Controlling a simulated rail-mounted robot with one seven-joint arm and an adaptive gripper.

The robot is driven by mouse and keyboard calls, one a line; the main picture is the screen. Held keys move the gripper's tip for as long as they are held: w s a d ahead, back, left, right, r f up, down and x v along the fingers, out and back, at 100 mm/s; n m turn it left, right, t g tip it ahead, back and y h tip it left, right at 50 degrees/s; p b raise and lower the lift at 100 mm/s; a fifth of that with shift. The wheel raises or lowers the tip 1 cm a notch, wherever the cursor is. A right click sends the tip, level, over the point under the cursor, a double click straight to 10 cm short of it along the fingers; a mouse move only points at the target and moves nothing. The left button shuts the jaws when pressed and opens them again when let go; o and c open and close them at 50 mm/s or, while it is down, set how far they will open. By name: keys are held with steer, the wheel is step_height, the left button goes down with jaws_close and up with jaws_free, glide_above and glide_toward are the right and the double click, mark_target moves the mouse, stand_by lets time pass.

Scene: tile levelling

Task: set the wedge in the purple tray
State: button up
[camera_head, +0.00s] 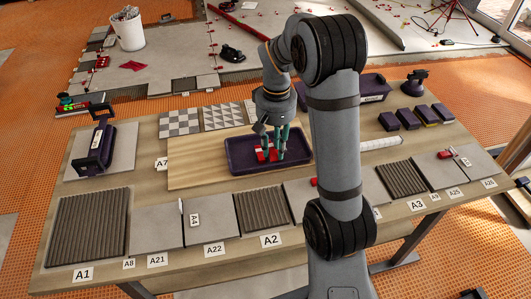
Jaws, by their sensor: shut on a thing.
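The dark purple tray (240,146) lies on a pale wooden board near the middle of the table. My gripper (269,155) points down over the tray's middle. Its teal fingers are shut on a red wedge (262,156), which is partly hidden by the fingers. The wedge is at the level of the tray's floor or just above it; I cannot tell if it touches. Another red wedge (445,155) lies on a grey tile at the right.
Ribbed tiles (88,224) and plain tiles with labels line the table's front edge. A purple-handled tool (100,145) stands at the left. Dark purple blocks (409,118) sit at the right, a purple bin (375,88) behind. My arm hides part of the table.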

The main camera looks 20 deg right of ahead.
steer(key=p, duration=0.2)
glide_above(246, 161)
step_height(246, 161, down, 7)
steer(key=shift+d+r, duration=0.1)
steer(key=shift+f+p, duration=0.3)
steer(key=shift+f, duration=1.75)
steer(key=shift+f, duration=0.25)
steer(key=o, duration=0.8)
steer(key=shift+r, duration=0.2)
step_height(246, 161, up, 12)
steer(key=shift+r, duration=0.1)
